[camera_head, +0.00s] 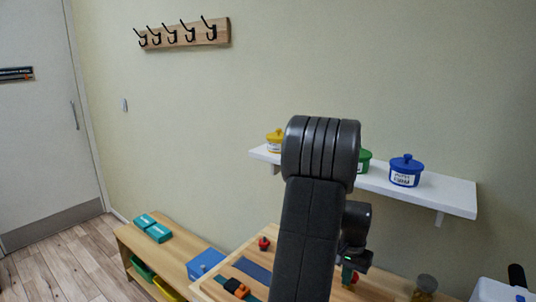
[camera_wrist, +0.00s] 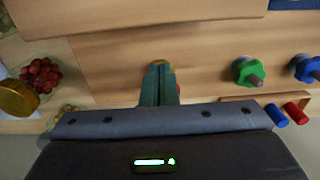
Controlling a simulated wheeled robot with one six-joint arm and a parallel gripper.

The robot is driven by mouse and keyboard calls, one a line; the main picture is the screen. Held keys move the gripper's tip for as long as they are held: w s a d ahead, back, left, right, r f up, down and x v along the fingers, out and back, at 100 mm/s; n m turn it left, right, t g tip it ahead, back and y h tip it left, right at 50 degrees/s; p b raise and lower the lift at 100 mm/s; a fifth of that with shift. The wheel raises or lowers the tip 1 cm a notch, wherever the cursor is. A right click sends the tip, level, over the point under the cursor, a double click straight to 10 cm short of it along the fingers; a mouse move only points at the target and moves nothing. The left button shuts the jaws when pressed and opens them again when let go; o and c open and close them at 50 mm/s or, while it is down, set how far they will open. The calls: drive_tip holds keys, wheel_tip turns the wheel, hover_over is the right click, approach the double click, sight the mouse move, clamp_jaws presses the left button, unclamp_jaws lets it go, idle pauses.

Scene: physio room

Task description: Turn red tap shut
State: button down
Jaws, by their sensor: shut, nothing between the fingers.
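My gripper (camera_wrist: 160,72) shows in the wrist view as two greenish fingers close together, shut with nothing between them. A red part (camera_wrist: 178,88), probably the red tap, peeks out just right of the fingers; the rest is hidden behind them. I cannot tell whether they touch it or how its handle is turned. A brassy bit shows at the fingertips. A green tap (camera_wrist: 248,71) and a blue tap (camera_wrist: 308,68) stand to the right on the wooden board. In the head view my arm hides most of this area; a small red patch (camera_head: 355,278) shows beside the gripper.
A cluster of red balls (camera_wrist: 40,75) and a gold-lidded jar (camera_wrist: 18,98) lie left in the wrist view. Blue (camera_wrist: 276,115) and red (camera_wrist: 295,113) cylinders are at right. A white shelf (camera_head: 450,193) with lidded pots, including a blue pot (camera_head: 405,172), hangs behind my arm.

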drive_tip(key=shift+s+a+r, duration=0.1)
drive_tip(key=shift+s+a, duration=0.1)
wheel_tip(320, 180, up, 6)
drive_tip(key=p, duration=0.4)
